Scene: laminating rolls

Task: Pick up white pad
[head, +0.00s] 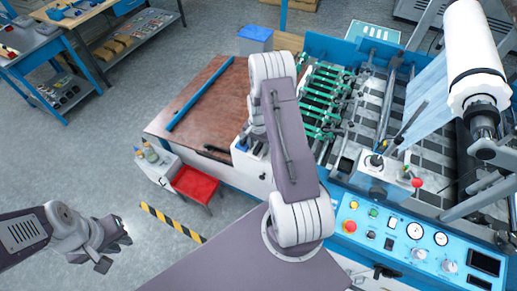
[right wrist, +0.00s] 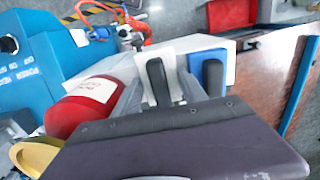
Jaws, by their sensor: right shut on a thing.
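A white pad (right wrist: 171,58) shows in the right wrist view as a thin, flat piece at my right gripper (right wrist: 184,78). The gripper's two dark fingers stand at the pad, and the gripper is shut on it. A blue block (right wrist: 207,57) is just behind the right-hand finger. In the head view my right arm hides most of this gripper and the pad, beside the brown tabletop and the machine. My left gripper (head: 113,246) is at the lower left, open and empty above the floor.
A brown tabletop (head: 205,105) with a blue bar (head: 199,93) lies left of the laminating machine (head: 350,100). A red cylinder (right wrist: 85,108) is close in the wrist view.

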